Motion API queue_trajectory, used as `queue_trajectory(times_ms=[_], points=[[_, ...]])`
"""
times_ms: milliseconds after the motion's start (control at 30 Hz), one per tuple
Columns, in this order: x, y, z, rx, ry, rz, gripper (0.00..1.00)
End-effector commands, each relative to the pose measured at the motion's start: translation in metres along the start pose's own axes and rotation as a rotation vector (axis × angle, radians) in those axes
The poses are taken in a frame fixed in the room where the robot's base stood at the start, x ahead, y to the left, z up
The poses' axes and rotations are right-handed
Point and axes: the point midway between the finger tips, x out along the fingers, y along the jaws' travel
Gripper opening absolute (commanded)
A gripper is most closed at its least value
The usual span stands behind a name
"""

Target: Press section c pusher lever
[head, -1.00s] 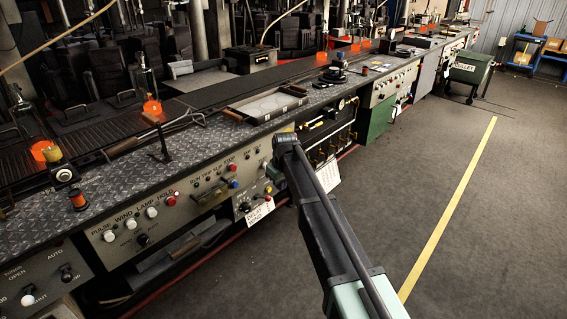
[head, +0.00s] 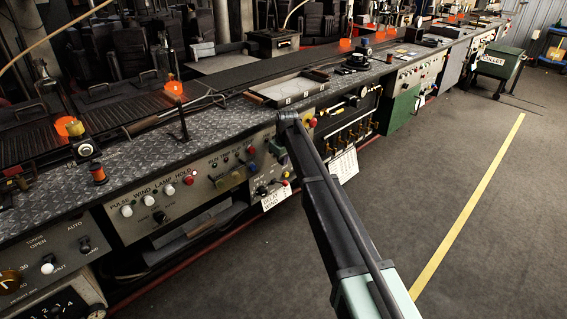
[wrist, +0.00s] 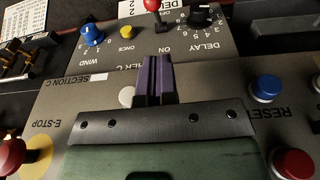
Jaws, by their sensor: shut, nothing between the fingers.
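In the wrist view the section C panel (wrist: 78,92) appears upside down, with its "SECTION C" label. A label ending in "ER C" is partly covered by my gripper (wrist: 153,62). My gripper is shut and empty, its dark purple fingers together over the panel. A pale round knob (wrist: 127,96) shows just left of the fingers; I cannot tell whether it belongs to the pusher lever. No pusher lever shows clearly; my gripper hides part of the panel. In the head view my arm covers much of this panel, and the fingertips cannot be made out.
A red E-stop (wrist: 11,156) on yellow sits left in the wrist view. Blue (wrist: 266,87) and red (wrist: 295,164) buttons sit right. Beyond the fingers is a panel with a red-tipped lever (wrist: 152,6) and a black dial (wrist: 202,16). Floor (head: 450,190) is open.

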Motion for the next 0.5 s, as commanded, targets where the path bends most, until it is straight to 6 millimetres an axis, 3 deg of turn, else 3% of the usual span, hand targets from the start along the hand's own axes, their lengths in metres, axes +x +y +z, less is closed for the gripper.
queue_trajectory(times_ms=[33, 200, 333, 500], points=[[0.024, 0.0, 0.002, 0.0, 0.0, 0.0, 0.0], [0.061, 0.0, 0.002, 0.0, 0.0, 0.0, 0.0], [0.078, 0.002, 0.014, 0.001, 0.0, 0.0, 0.0], [0.083, 0.003, 0.018, 0.0, 0.0, 0.0, 0.0]])
